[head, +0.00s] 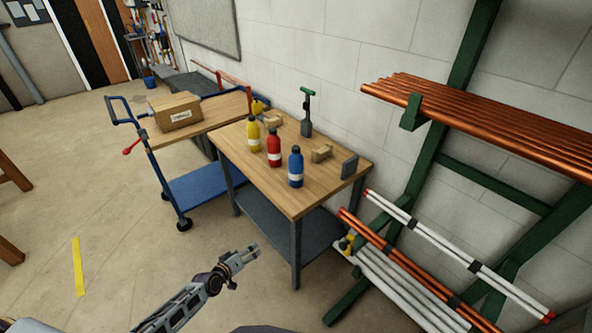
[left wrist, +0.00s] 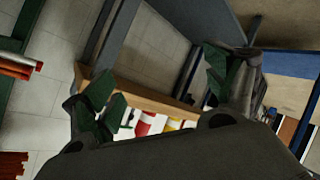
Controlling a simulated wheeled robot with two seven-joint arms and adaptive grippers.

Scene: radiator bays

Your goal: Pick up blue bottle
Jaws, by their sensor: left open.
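The blue bottle (head: 295,167) stands upright with a white label near the front edge of the wooden table (head: 297,203). A red bottle (head: 273,148) and a yellow bottle (head: 253,134) stand in a row to its left. My left gripper (head: 244,257) is open and empty, low in front of the table and apart from the bottles. In the left wrist view, the open green-tipped fingers (left wrist: 163,92) face the table edge. Red and yellow bottle parts show beyond it there, but I cannot make out the blue bottle. My right gripper is not in view.
On the table are small tan blocks (head: 321,153), a dark grey block (head: 349,167) and a green-topped tool (head: 306,112). A blue cart with a cardboard box (head: 174,111) stands to the left. A green pipe rack (head: 467,172) stands to the right. Floor in front is clear.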

